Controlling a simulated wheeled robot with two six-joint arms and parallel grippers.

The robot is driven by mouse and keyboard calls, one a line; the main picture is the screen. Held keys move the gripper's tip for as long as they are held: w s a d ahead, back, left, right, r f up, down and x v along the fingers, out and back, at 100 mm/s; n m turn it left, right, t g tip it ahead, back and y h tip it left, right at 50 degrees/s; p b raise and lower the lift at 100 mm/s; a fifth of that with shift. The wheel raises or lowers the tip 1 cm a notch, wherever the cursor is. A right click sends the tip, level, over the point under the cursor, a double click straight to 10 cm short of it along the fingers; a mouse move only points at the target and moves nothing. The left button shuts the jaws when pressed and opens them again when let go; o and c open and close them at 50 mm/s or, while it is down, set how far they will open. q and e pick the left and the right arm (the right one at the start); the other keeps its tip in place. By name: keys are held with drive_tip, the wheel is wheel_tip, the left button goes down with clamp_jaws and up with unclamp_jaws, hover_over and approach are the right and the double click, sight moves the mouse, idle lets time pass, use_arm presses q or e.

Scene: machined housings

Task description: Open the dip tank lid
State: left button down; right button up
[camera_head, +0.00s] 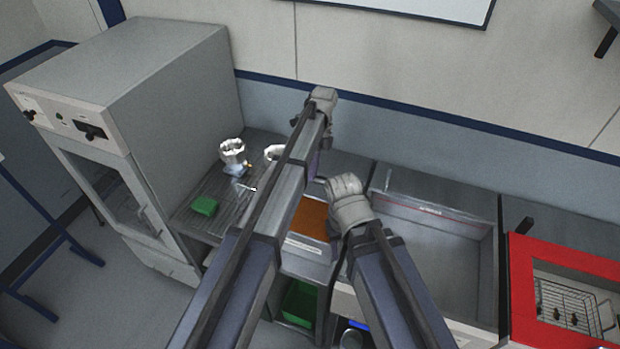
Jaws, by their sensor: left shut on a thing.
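The dip tank shows as an orange-brown surface (310,218) in the middle of the head view, partly behind my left arm, with a pale label on its front edge. That surface is uncovered where I see it. A dark grey panel (350,166) lies behind it; I cannot tell where the lid's edges run. My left gripper (322,99) is at the far end of my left arm, beyond the tank near the wall. Its fingers are mostly hidden; it is shut, apparently on the lid. My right gripper (346,203) is at the tank's right side, its fingers hidden.
Left stands a grey oven-like cabinet (160,90). Two metal housings (232,151) (273,153) and a green block (204,206) are on the ribbed counter. Right are an empty grey basin (440,245) and a red-framed tank (522,290) with a wire basket (568,303). The wall is close behind.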

use_arm(q)
drive_tip(key=shift+w+d+r+g, duration=0.15)
drive_tip(key=shift+w+r+g, duration=0.2)
drive_tip(key=shift+w, duration=0.2)
